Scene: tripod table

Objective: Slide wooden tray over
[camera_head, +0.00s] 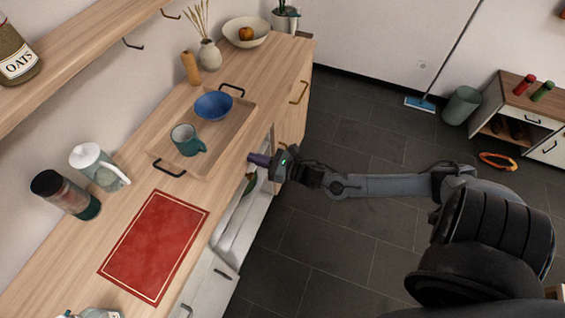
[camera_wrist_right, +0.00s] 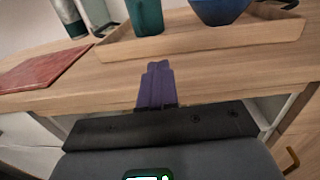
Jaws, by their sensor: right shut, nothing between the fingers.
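The wooden tray (camera_head: 228,141) with black handles lies on the counter in the head view. A blue bowl (camera_head: 213,106) and a teal mug (camera_head: 188,140) stand in it. My right gripper (camera_head: 254,159) is shut and empty at the counter's front edge, just off the tray's near side. In the right wrist view the purple fingers (camera_wrist_right: 158,82) are together, pointing at the counter. The tray's front wall (camera_wrist_right: 200,38) is beyond the fingertips, with a gap of bare wood between. The mug (camera_wrist_right: 145,15) and bowl (camera_wrist_right: 218,8) show above it. My left gripper is not in view.
A red mat (camera_head: 155,245) lies on the counter left of the tray. A glass pitcher (camera_head: 99,167) and a dark-lidded jar (camera_head: 65,194) stand near the wall. A pepper mill (camera_head: 190,68), a vase (camera_head: 210,54) and a fruit bowl (camera_head: 247,32) stand beyond the tray.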

